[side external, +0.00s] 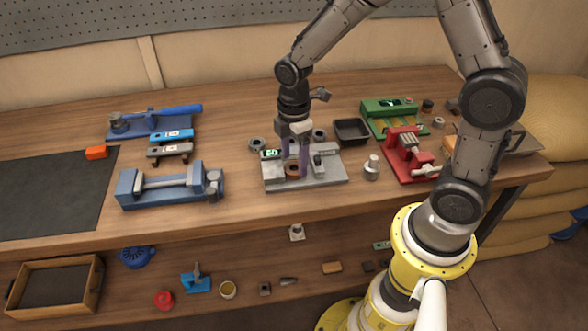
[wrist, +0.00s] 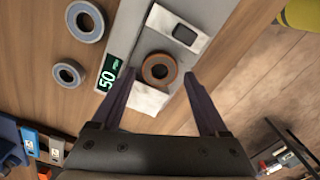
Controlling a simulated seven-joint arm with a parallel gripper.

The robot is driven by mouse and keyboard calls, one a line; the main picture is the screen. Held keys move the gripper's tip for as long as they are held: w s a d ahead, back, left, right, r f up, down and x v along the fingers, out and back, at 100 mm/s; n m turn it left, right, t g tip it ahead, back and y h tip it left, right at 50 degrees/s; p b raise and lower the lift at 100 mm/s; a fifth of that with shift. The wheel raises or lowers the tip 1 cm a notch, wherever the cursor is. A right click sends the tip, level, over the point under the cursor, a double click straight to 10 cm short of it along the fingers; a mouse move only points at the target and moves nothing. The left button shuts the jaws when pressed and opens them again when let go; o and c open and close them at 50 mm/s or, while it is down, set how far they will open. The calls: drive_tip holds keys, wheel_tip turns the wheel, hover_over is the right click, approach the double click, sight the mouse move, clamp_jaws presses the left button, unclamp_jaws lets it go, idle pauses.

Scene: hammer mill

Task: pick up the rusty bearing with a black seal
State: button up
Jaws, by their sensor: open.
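The rusty bearing (wrist: 159,69) is an orange-brown ring with a dark inner band. It lies flat on a grey device (wrist: 153,28) with a lit green display. In the side external view the rusty bearing (side external: 293,170) sits on top of the device (side external: 325,178), partly hidden by a finger. My gripper (side external: 294,160) points down over it with purple fingers. In the wrist view my gripper (wrist: 159,75) is open, with one fingertip on each side of the bearing and visible gaps. I cannot tell whether the tips reach its height.
Two grey bearings (wrist: 85,21) and (wrist: 68,74) lie on the bench beside the device. A black tray (side external: 352,132), a green fixture (side external: 390,112) and a red fixture (side external: 407,152) stand to the right. A blue vise (side external: 165,188) stands left, with clear bench between.

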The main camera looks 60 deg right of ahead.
wheel_tip(320, 180, down, 2)
clamp_jaws()
idle(0.5)
